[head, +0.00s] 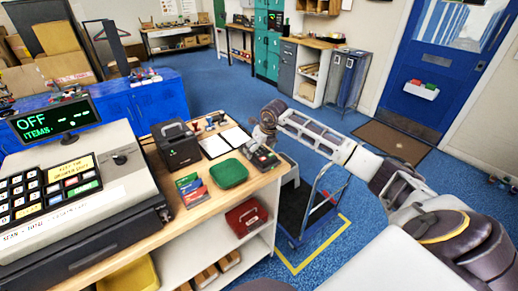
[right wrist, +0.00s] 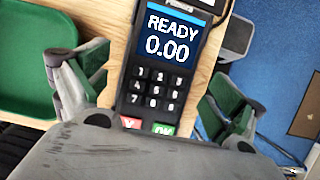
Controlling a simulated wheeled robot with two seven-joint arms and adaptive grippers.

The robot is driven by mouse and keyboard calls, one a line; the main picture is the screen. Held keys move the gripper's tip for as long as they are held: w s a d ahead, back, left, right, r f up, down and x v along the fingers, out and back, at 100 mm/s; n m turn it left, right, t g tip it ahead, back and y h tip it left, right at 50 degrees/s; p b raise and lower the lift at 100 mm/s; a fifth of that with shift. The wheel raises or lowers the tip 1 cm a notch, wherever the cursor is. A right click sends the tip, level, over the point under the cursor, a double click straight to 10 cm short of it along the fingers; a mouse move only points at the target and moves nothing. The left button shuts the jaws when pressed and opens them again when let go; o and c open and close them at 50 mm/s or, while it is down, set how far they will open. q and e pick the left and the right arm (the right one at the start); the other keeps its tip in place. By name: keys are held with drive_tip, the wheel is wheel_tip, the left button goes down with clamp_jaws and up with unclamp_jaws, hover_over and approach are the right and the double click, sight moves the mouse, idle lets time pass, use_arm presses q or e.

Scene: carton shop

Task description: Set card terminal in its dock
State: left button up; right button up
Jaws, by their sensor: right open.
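The card terminal (head: 263,159) is a dark handheld unit near the right edge of the wooden counter. In the right wrist view its screen (right wrist: 170,38) reads READY 0.00, above dark number keys and red and green keys. My right gripper (head: 264,140) is over the counter edge beside the terminal. In the right wrist view its fingers (right wrist: 155,95) are spread, one on each side of the terminal, with gaps between. It holds nothing. I cannot clearly pick out the dock. My left gripper is not in view.
A green tray (head: 229,173) lies left of the terminal, with a clipboard (head: 222,142) behind it. A dark box (head: 177,146), colored cards (head: 191,189) and a large cash register (head: 75,190) stand further left. A platform trolley (head: 306,205) is on the floor at right.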

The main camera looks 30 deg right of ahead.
drive_tip(key=v, duration=1.2)
idle(1.2)
